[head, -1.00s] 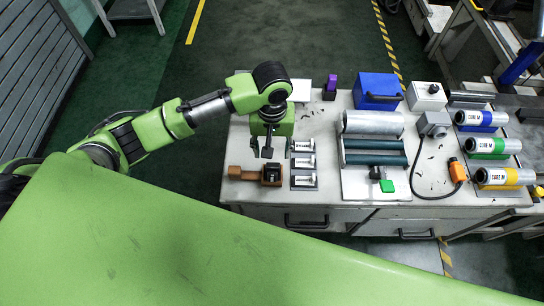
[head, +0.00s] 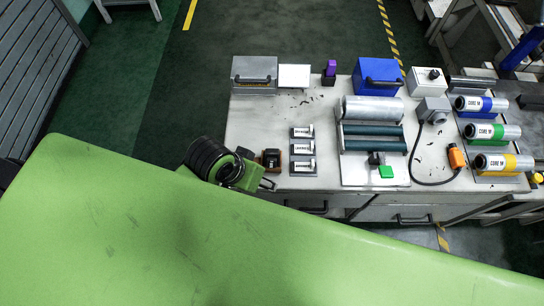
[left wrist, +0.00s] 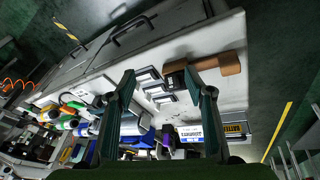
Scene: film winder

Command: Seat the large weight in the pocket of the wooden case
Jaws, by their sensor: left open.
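In the head view a small dark brown wooden case (head: 271,158) sits at the bench's front left, with a black recess in its top. In the left wrist view a brown wooden piece (left wrist: 228,64) with a narrow bar shows beside my right-hand finger, which partly covers its dark end. My right gripper is not in view.
A grey box (head: 254,75), a white box (head: 294,76) and a blue box (head: 377,76) line the back. Bare bench lies behind the case.

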